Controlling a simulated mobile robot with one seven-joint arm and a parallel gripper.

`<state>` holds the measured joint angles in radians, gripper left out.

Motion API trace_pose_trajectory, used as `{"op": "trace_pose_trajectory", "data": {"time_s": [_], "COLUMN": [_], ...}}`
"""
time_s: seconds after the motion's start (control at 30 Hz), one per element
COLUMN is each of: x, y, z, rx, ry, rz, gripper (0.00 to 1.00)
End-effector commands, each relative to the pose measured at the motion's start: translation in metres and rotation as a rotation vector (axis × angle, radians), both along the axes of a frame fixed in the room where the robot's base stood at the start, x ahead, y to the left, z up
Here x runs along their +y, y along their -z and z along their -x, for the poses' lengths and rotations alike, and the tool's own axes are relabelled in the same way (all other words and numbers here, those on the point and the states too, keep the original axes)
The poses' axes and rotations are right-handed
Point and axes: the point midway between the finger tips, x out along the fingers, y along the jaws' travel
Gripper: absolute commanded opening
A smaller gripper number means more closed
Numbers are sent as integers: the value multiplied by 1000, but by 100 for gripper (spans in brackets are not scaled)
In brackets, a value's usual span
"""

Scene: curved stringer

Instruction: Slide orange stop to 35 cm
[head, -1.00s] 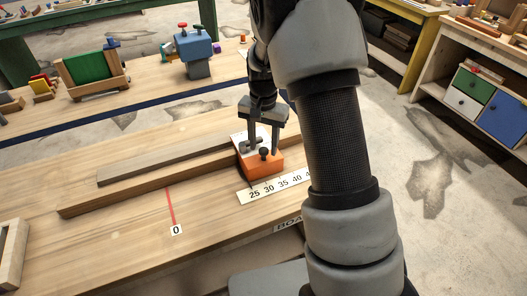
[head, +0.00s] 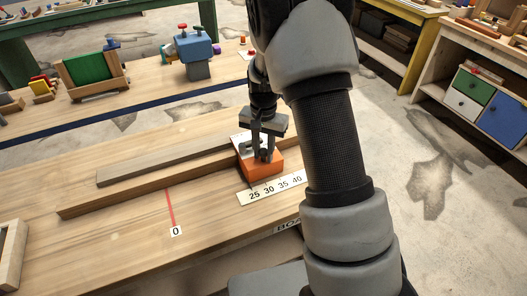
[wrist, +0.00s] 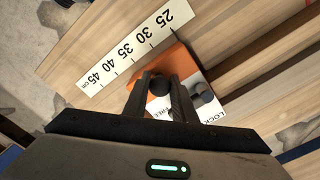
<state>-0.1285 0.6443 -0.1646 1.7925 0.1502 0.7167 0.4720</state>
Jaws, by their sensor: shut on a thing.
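The orange stop (head: 263,171) sits on the wooden fence at the right part of the bench, beside the white scale strip (head: 270,188) marked 25 to 45. The stop also shows in the wrist view (wrist: 157,106). My gripper (head: 264,158) is above the stop, its fingers closed around the stop's black knob (wrist: 160,86). A white plate (wrist: 213,112) on the stop reads LOCK and partly FREE, with a dark lever (wrist: 204,96) on it; its exact setting is unclear. In the head view the stop's front spans roughly the 25 to 35 marks.
A long wooden fence (head: 140,182) runs left from the stop, with a grey strip (head: 150,165) along it. A red line with a 0 label (head: 176,231) marks the bench. The bench top left of the scale is clear.

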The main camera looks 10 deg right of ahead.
Motion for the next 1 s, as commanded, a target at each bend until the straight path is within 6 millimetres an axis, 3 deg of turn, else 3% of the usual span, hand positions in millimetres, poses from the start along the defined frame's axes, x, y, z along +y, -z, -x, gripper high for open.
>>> {"op": "trace_pose_trajectory", "data": {"time_s": [0.13, 0.43, 0.6, 0.87, 0.9, 1.0], "x": [-19, -88, -100, -100, -100, -99], "y": [1, 0, 0, 0, 0, 0], "z": [-4, -18, -20, -20, -20, -20], "rx": [1, -1, -1, -1, -1, -2], "ry": [5, 6, 3, 2, 2, 1], "rz": [1, 1, 1, 2, 2, 1], "gripper": [0, 0, 0, 0, 31, 43]}}
